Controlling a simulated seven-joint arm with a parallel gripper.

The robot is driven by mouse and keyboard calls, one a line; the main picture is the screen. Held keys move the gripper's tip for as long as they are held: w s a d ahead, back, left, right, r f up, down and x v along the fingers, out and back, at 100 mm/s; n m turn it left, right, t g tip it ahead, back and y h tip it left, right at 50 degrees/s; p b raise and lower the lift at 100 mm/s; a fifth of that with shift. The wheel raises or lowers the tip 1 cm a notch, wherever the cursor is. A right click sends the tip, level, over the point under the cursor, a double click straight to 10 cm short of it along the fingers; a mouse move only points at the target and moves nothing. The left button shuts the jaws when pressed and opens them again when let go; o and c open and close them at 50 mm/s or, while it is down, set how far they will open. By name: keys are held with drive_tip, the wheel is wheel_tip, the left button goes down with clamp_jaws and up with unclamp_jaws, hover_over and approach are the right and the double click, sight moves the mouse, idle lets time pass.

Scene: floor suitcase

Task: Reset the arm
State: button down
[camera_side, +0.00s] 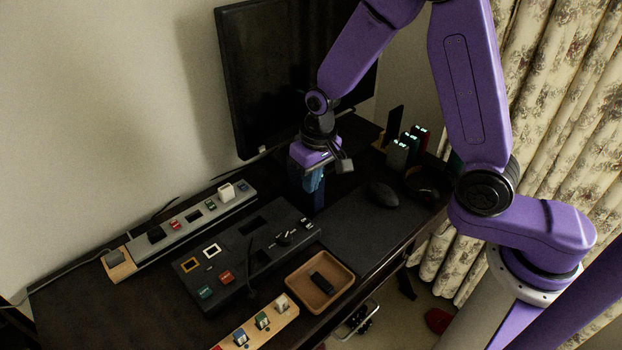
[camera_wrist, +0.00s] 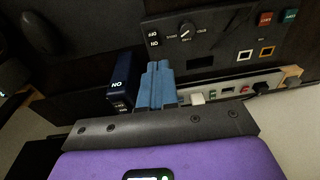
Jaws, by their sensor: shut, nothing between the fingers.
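My purple arm reaches over the dark desk from the right in the side view. My gripper (camera_side: 316,182) points down in front of the monitor, behind the grey control panel (camera_side: 232,243). Its blue fingers (camera_wrist: 158,68) are together with nothing between them in the wrist view. A dark blue box with white lettering (camera_wrist: 122,82) stands right beside the fingers; I cannot tell whether they touch. In the side view the box (camera_side: 297,191) is partly hidden by my gripper. The panel, with its knob and coloured switches, also shows in the wrist view (camera_wrist: 225,25).
A long socket strip (camera_side: 190,222) lies along the wall. A wooden tray (camera_side: 345,290) holds a black object. A wooden strip of coloured modules (camera_side: 285,316) lies at the front edge. A mouse (camera_side: 382,194) and several lit boxes (camera_side: 398,154) stand right. The monitor (camera_side: 270,75) rises behind.

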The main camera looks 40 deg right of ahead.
drive_tip(key=shift+r, duration=0.1)
drive_tip(key=s+d+r+n, duration=0.2)
drive_tip(key=s+r+n, duration=0.1)
drive_tip(key=s, duration=0.5)
drive_tip(key=s+d+r+n, duration=0.3)
drive_tip(key=s+r+n, duration=0.1)
drive_tip(key=s, duration=0.5)
drive_tip(key=s+d+r+n+g, duration=0.1)
drive_tip(key=s+d+r+n, duration=0.2)
drive_tip(key=s+n, duration=0.2)
drive_tip(key=s, duration=0.3)
drive_tip(key=shift+s+r+n, duration=0.3)
drive_tip(key=shift+s, duration=0.1)
